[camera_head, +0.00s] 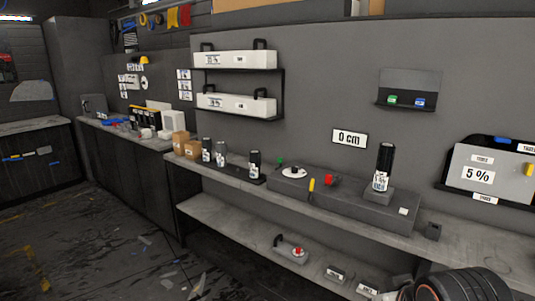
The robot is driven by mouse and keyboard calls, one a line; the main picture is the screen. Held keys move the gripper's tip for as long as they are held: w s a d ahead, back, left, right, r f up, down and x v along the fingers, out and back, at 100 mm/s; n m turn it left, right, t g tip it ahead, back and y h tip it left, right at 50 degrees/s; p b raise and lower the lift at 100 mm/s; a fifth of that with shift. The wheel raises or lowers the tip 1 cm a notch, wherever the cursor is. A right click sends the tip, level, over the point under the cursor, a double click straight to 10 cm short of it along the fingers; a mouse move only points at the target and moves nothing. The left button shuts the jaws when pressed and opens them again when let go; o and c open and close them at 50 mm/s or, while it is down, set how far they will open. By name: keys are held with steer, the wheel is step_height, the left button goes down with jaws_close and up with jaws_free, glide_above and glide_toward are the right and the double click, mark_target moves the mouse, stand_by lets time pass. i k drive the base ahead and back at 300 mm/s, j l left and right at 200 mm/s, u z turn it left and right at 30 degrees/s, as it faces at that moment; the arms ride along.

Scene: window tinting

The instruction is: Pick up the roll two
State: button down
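Several dark rolls with white labels stand upright on the long grey workbench. Two stand side by side near the cardboard boxes, a left roll (207,150) and a middle roll (221,154). A third roll (254,163) stands a little to the right on a dark base. A taller roll (384,165) stands on a grey block farther right. The labels are too small to read, so I cannot tell which is roll two.
The workbench (450,240) also holds cardboard boxes (192,149), a device with a white disc (294,172) and a red item (331,180). A lower shelf (225,213) runs beneath. A 0 cm sign (349,138) and a 5 % panel (487,174) are on the wall. Floor at left is open with scraps.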

mark_target(386, 150)
steer(key=z, duration=0.7)
steer(key=i+j+z, duration=0.2)
steer(key=z, duration=0.25)
steer(key=i+j+z, duration=0.15)
steer(key=j+z, duration=0.35)
steer(key=i+j+z, duration=0.1)
steer(key=j+z, duration=0.15)
steer(key=z, duration=0.2)
steer(key=j+z, duration=0.15)
steer(key=j, duration=1)
steer(key=i, duration=0.05)
